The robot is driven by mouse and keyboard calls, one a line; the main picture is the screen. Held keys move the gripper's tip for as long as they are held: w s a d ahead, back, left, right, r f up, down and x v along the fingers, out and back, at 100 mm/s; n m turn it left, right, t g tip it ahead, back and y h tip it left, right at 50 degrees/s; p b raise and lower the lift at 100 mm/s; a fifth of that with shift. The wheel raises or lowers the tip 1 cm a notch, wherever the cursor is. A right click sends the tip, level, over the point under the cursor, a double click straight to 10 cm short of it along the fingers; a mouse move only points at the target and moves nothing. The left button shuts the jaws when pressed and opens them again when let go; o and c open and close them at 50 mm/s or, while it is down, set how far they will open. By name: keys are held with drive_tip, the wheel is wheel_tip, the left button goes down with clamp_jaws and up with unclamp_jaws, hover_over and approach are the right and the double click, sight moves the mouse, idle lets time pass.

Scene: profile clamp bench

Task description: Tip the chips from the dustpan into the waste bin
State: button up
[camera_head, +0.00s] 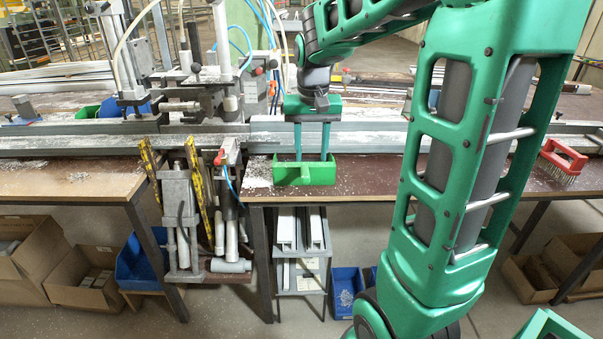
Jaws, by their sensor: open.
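A green dustpan (304,174) sits at the front edge of the brown bench top, below the metal rail. My gripper (312,157) points down with its two fingers apart. The fingertips end at the dustpan's back part in the picture; I cannot tell whether they reach into it or touch it. The dustpan's inside is mostly hidden by its front wall, so chips in it cannot be made out. Pale chips (258,172) lie scattered on the bench beside it. No container can be clearly told as the waste bin.
A clamp machine (200,95) stands left of my gripper. A red-handled wire brush (565,157) lies at the right. Blue bins (140,265) (347,283) and cardboard boxes (85,278) stand below the bench.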

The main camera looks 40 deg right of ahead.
sight(305, 171)
drive_tip(key=shift+w+a, duration=0.1)
drive_tip(key=shift+w, duration=1.1)
drive_tip(key=shift+f, duration=0.15)
drive_tip(key=shift+w+d+f, duration=0.15)
drive_tip(key=shift+w+f, duration=0.05)
drive_tip(key=shift+f, duration=1.25)
drive_tip(key=shift+w+d+f, duration=0.1)
drive_tip(key=shift+w+f, duration=0.05)
drive_tip(key=shift+f, duration=1.25)
drive_tip(key=shift+w+d+f, duration=0.15)
drive_tip(key=shift+w+f, duration=0.05)
drive_tip(key=shift+f, duration=1.25)
